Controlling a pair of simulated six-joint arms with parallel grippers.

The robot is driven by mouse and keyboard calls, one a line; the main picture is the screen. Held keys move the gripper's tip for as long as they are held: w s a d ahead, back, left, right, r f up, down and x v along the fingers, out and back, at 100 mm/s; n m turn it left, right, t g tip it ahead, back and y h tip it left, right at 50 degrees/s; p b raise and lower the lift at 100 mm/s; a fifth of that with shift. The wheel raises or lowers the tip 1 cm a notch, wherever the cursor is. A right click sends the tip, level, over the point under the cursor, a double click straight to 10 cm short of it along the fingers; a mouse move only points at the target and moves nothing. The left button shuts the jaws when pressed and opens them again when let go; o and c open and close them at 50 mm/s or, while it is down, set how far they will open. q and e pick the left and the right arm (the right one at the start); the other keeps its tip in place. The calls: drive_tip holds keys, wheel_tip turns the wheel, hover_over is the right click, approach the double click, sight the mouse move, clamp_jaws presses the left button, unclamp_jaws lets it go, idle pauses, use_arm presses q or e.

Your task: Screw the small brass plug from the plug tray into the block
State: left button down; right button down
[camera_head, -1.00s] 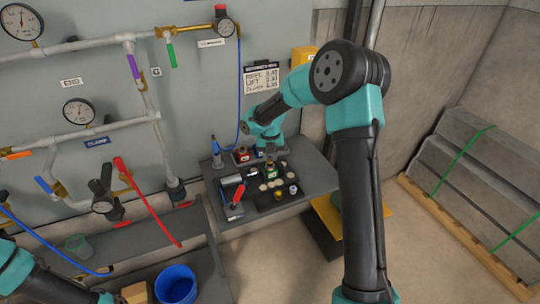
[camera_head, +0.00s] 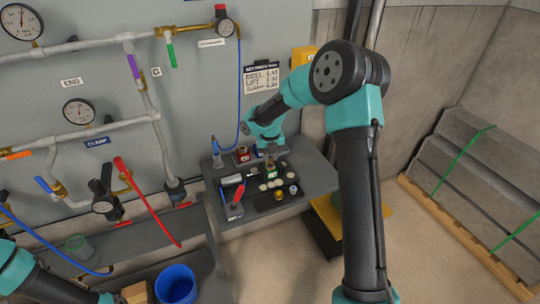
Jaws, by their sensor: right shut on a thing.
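My right gripper (camera_head: 270,152) reaches down from the teal wrist over the grey bench at the back. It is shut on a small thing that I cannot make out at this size. Just below it is a small block-like piece with a green label (camera_head: 271,170). A piece with a red label (camera_head: 242,155) stands to its left. A dark tray (camera_head: 262,205) in front holds several pale round pieces and a small brass-coloured piece (camera_head: 279,195). I cannot tell whether the gripped thing touches the green-labelled piece. My left arm shows at the lower left, but its gripper is out of view.
A red-handled tool (camera_head: 238,194) stands at the tray's left. Pipes and gauges (camera_head: 78,112) cover the wall at left, with a long red lever (camera_head: 150,205). A blue bucket (camera_head: 176,284) is on the floor. The bench's right end (camera_head: 318,178) is clear.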

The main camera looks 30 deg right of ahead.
drive_tip(key=shift+f, duration=0.35)
idle(0.3)
